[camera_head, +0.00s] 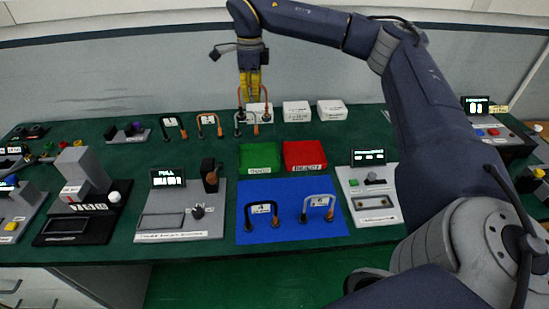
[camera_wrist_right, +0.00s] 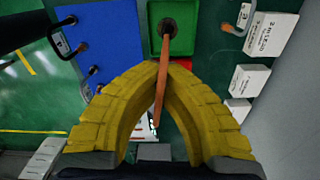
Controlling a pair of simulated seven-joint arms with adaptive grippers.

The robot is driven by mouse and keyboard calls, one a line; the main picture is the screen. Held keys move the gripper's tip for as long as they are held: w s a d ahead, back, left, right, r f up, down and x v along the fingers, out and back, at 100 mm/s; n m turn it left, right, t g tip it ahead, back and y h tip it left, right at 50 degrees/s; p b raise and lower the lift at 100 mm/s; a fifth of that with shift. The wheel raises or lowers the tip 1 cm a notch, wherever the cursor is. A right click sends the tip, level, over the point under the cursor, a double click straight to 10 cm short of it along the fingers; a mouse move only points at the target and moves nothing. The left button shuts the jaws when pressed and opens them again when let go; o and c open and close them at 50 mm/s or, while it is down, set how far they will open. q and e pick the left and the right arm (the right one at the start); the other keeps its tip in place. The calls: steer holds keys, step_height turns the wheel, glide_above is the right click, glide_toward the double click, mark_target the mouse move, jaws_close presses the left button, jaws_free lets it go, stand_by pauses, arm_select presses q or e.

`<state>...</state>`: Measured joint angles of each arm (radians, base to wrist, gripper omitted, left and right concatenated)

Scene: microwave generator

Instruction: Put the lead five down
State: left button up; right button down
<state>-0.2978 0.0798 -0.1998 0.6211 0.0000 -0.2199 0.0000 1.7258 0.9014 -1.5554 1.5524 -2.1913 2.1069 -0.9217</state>
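My right gripper (camera_head: 252,96) reaches down at the back middle of the bench, its yellow fingers closed around an orange lead with dark ends. In the right wrist view the fingers (camera_wrist_right: 165,66) close on this lead (camera_wrist_right: 161,88), one dark end pointing over the green tray. Its number is hidden. A grey lead (camera_head: 239,122) stands just below it in the head view; overlap hides whether they touch. The blue mat (camera_head: 285,187) bears a dark lead (camera_head: 249,213) and a grey lead (camera_head: 305,207), both with white labels. My left gripper is not in view.
The green tray (camera_head: 243,161) and red tray (camera_head: 289,168) lie behind the blue mat. A dark lead (camera_head: 164,124) and an orange lead (camera_head: 199,124) stand back left. White boxes (camera_head: 297,112) stand back right. Instrument boxes (camera_head: 184,224) flank the mat.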

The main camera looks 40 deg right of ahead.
steer(key=shift+s+d+n, duration=0.1)
steer(key=shift+d+n, duration=0.2)
steer(key=shift+d, duration=0.05)
steer(key=shift+d+n, duration=0.1)
steer(key=shift+n, duration=0.3)
steer(key=shift+g, duration=0.3)
steer(key=f, duration=0.6)
steer(key=w+d+f, duration=0.1)
steer(key=f, duration=0.6)
steer(key=w+f, duration=0.1)
steer(key=f, duration=0.6)
steer(key=shift+w+d, duration=0.2)
steer(key=shift+f, duration=0.2)
steer(key=c, duration=1.6)
jaws_free()
steer(key=shift+r, duration=0.1)
